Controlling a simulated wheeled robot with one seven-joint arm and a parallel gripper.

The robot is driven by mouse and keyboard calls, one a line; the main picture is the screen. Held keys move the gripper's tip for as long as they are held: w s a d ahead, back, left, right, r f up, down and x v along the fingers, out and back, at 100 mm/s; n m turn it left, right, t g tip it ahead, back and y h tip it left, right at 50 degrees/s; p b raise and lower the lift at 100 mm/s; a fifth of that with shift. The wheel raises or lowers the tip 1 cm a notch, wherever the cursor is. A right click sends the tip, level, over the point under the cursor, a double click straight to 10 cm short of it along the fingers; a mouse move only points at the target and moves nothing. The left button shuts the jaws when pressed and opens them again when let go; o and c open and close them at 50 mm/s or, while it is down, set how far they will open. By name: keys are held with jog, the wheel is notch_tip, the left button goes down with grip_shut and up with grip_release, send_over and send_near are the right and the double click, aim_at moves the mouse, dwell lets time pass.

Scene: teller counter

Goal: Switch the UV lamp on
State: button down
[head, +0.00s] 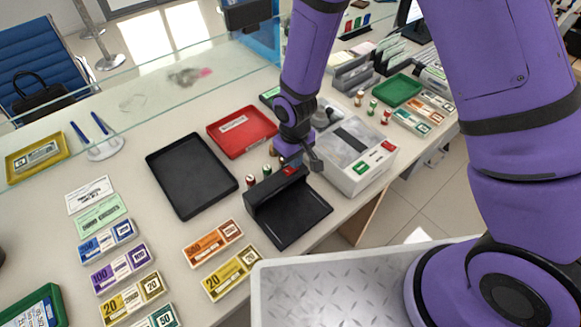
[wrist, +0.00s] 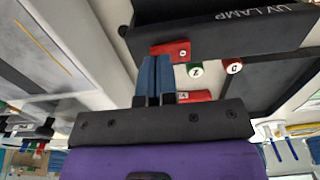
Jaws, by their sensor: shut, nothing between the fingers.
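The UV lamp (head: 290,212) is a black unit with a raised hood and a flat black base, near the counter's front edge. A red rocker switch (head: 290,170) sits at the end of its hood. In the wrist view the lamp's hood (wrist: 225,30) carries the words UV LAMP, and the red switch (wrist: 172,50) shows at its near corner. My gripper (head: 300,163) is at that end of the lamp. In the wrist view my gripper's blue fingers (wrist: 155,65) are shut and empty, their tips at the switch. I cannot tell whether they touch it or which way it is tipped.
A grey-white machine (head: 350,155) with green and red buttons stands close to the right of my gripper. Several small coin rolls (head: 250,181) stand behind the lamp. A black tray (head: 190,175) and a red tray (head: 242,132) lie further back. Banknote bundles (head: 213,243) lie left.

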jog(key=shift+f, duration=0.4)
jog(key=shift+r, duration=3.55)
